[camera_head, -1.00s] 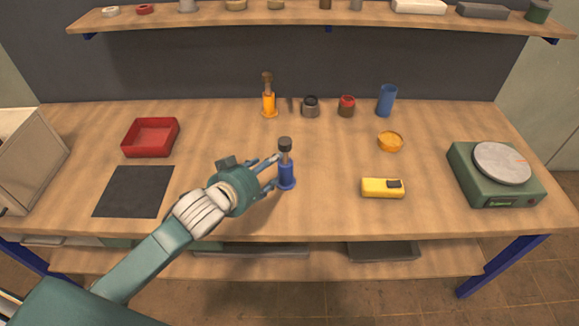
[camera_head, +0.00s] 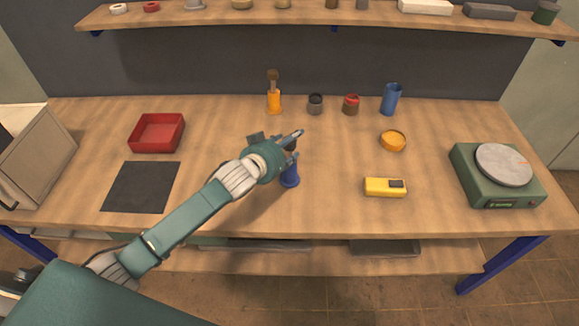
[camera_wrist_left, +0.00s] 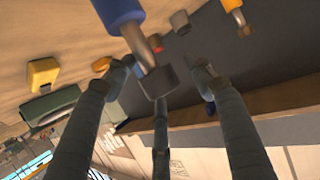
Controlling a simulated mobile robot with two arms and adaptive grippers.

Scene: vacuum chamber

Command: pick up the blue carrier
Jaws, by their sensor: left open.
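The blue carrier (camera_head: 289,178) stands upright near the middle of the table, with a blue base, a grey rod and a dark knob on top. In the head view its upper part is partly hidden by my left gripper (camera_head: 296,146). In the left wrist view the carrier's blue base (camera_wrist_left: 118,12) is at the top, and its rod and dark knob point toward the middle. The fingers of my left gripper (camera_wrist_left: 160,80) are spread apart around the knob. I cannot tell whether any finger touches it. My right gripper is not in view.
An orange carrier (camera_head: 274,102) stands behind, beside a dark jar (camera_head: 315,104), a red-topped jar (camera_head: 351,105) and a blue cup (camera_head: 391,99). A yellow device (camera_head: 385,187) and a green scale (camera_head: 498,187) are right. A red tray (camera_head: 157,147) and black mat (camera_head: 141,200) are left.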

